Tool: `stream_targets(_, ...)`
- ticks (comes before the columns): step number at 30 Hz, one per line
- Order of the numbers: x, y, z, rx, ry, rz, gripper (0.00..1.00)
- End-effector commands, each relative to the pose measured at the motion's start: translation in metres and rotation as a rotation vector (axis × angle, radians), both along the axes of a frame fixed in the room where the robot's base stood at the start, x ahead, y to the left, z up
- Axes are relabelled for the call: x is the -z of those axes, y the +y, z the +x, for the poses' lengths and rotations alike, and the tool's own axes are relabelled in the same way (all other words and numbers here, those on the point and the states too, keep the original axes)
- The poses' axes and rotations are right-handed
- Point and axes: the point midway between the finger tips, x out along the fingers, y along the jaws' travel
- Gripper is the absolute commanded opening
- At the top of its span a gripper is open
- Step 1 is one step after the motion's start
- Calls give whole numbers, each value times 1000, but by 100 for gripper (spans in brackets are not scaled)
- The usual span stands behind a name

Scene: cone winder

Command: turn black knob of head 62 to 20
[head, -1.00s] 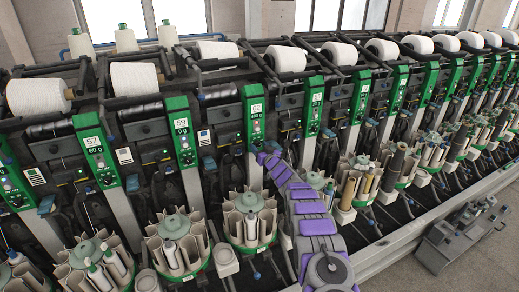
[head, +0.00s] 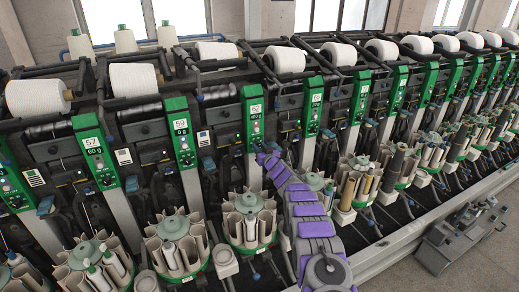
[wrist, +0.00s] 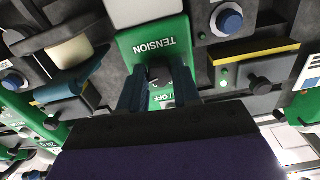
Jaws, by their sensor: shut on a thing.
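The green panel of the head marked 62 (head: 253,106) stands in the middle of the head view, with a small number display reading what looks like 400 g. My gripper is at the lower part of this panel, at the end of my purple arm. In the wrist view the black knob (wrist: 159,76) sits under the upside-down word TENSION on the green panel (wrist: 152,42). The two dark fingers of my gripper (wrist: 158,88) are shut on the knob, one on each side. The knob's pointer is hard to make out, and my arm hides the knob in the head view.
Neighbouring green panels (head: 181,130) stand close on both sides. Blue round buttons (wrist: 229,21) and a yellow-edged part (wrist: 255,48) flank the panel. Round bobbin holders (head: 250,218) stand below. Grey floor (head: 405,268) is free at the front right.

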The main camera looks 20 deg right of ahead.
Motion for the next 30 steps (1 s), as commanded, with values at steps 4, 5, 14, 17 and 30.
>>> stream_targets(4, 0, -2, 0, 3, 0, 0, 1)
stream_targets(5, 0, -2, 0, 3, 0, -1, 1)
stream_targets(14, 0, -2, 0, 3, -2, -78, 1)
stream_targets(17, -1, -2, -1, 3, -4, -140, 1)
stream_targets(30, 0, -3, -1, 4, -16, -537, 1)
